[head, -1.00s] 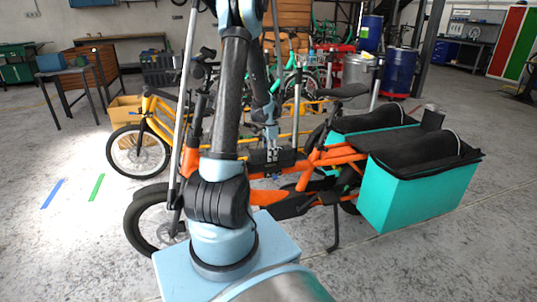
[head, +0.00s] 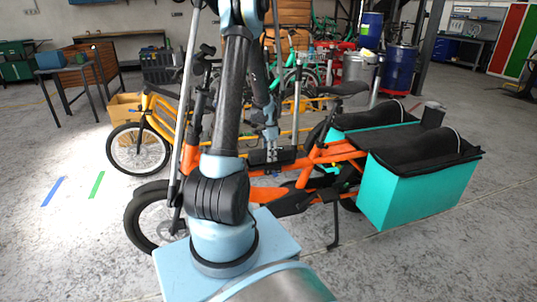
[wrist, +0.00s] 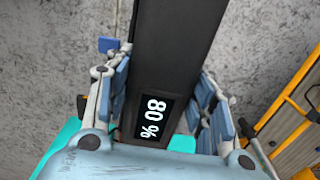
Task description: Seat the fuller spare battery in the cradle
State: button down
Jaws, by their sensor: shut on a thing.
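My gripper (wrist: 160,105) is shut on a long black battery (wrist: 175,50) in the wrist view. I cannot clearly make out the cradle, and no other spare battery is identifiable.
Turquoise panniers (head: 415,190) with black tops sit at the bike's rear. A yellow cargo bike (head: 150,130) stands behind; its frame also shows in the wrist view (wrist: 290,100). The seat (head: 343,88) rises right of my gripper.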

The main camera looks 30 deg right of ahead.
jog(key=shift+f, duration=0.7)
jog(key=c, duration=0.6)
grip_release()
jog(key=shift+c, duration=0.2)
notch_tip(320, 180, up, 12)
jog(key=shift+f, duration=0.1)
jog(key=shift+s, duration=0.1)
dwell(0.5)
